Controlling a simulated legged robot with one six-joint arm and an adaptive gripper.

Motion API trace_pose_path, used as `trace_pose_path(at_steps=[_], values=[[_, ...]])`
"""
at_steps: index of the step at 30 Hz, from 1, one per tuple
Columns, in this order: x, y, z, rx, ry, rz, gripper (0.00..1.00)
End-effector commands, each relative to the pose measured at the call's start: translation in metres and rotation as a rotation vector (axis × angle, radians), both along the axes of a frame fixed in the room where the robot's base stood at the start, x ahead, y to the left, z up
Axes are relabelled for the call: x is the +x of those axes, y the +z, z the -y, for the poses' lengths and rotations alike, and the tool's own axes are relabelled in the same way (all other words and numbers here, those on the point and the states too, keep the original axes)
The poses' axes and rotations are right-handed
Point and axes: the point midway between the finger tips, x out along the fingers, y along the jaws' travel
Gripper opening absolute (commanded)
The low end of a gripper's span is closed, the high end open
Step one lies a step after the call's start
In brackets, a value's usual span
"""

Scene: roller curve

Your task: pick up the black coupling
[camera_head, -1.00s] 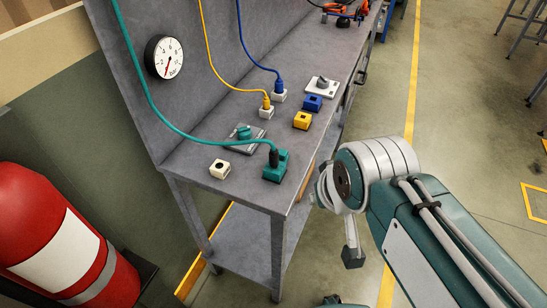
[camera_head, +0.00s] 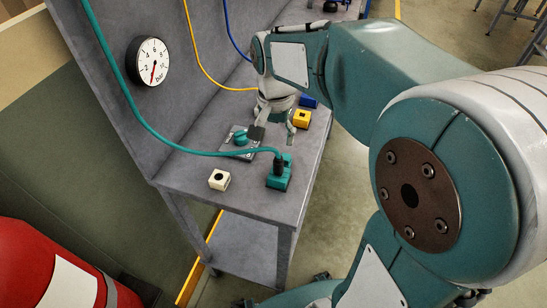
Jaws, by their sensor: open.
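The black coupling (camera_head: 283,161) is at the end of the teal hose (camera_head: 165,143). It stands upright in the top of the teal block (camera_head: 277,181), near the front edge of the grey workbench (camera_head: 245,197). My gripper (camera_head: 273,131) is open and points down over the bench, behind and slightly above the coupling in the picture. It is apart from the coupling, with nothing seen between its fingers. The tip of the right finger is hard to make out.
A white block with a dark hole (camera_head: 219,180) stands left of the teal block. A plate with a teal knob (camera_head: 241,138) lies behind. A yellow block (camera_head: 301,118) and a blue block (camera_head: 308,101) stand farther back. A gauge (camera_head: 148,61) hangs on the back panel.

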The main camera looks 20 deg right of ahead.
Motion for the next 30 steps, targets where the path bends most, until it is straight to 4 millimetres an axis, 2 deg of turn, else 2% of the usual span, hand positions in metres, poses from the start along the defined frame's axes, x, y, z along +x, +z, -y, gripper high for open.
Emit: trace_pose_path(at_steps=[6, 11, 21, 29, 30], values=[[-0.001, -0.036, -0.001, -0.001, 0.002, -0.004, 0.76], [-0.002, -0.048, 0.000, -0.001, 0.002, -0.002, 0.76], [-0.007, -0.093, 0.005, -0.001, 0.002, -0.002, 0.76], [-0.007, -0.097, 0.005, -0.001, 0.003, 0.001, 0.76], [-0.007, -0.097, 0.005, -0.001, 0.003, 0.001, 0.67]])
